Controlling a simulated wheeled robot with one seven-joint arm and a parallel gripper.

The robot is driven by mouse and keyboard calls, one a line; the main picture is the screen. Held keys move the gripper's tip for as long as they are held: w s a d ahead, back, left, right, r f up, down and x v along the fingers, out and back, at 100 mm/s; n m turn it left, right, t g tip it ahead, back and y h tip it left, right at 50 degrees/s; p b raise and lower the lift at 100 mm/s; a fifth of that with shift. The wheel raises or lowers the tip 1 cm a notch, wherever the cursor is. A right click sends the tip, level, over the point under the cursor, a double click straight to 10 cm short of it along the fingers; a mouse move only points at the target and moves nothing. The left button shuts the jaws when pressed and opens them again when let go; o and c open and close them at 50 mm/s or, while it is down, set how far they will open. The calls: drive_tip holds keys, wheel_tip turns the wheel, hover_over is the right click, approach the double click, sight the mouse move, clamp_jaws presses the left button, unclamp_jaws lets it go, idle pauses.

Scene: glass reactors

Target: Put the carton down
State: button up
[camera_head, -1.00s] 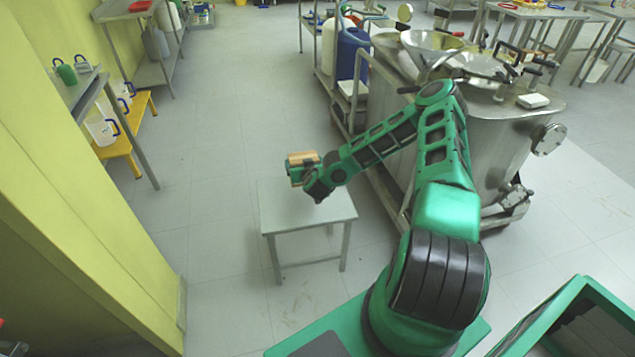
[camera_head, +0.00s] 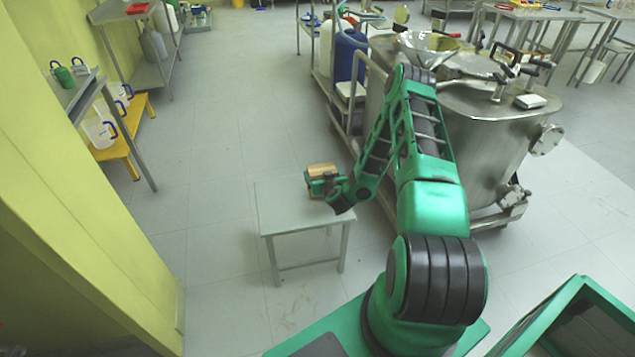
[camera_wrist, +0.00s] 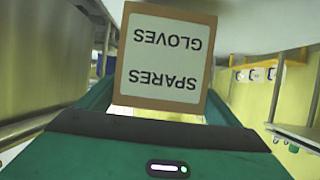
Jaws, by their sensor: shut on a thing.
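The carton (camera_head: 321,170) is a small brown box, held over the back right part of a small grey table (camera_head: 275,213) in the head view. In the wrist view the carton (camera_wrist: 165,60) shows a white label reading "SPARES GLOVES", upside down. My gripper (camera_head: 322,184) is shut on the carton, with a green finger on each side of it. I cannot tell whether the carton's underside touches the tabletop. The rest of the tabletop is bare.
A steel reactor vessel (camera_head: 470,140) on a wheeled frame stands right of the table. A yellow-green wall (camera_head: 75,200) is at the left, with a yellow bench (camera_head: 125,150) and white jugs beyond it. The floor between is clear.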

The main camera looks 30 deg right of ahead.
drive_tip(key=shift+f, duration=1.15)
drive_tip(key=o, duration=1.1)
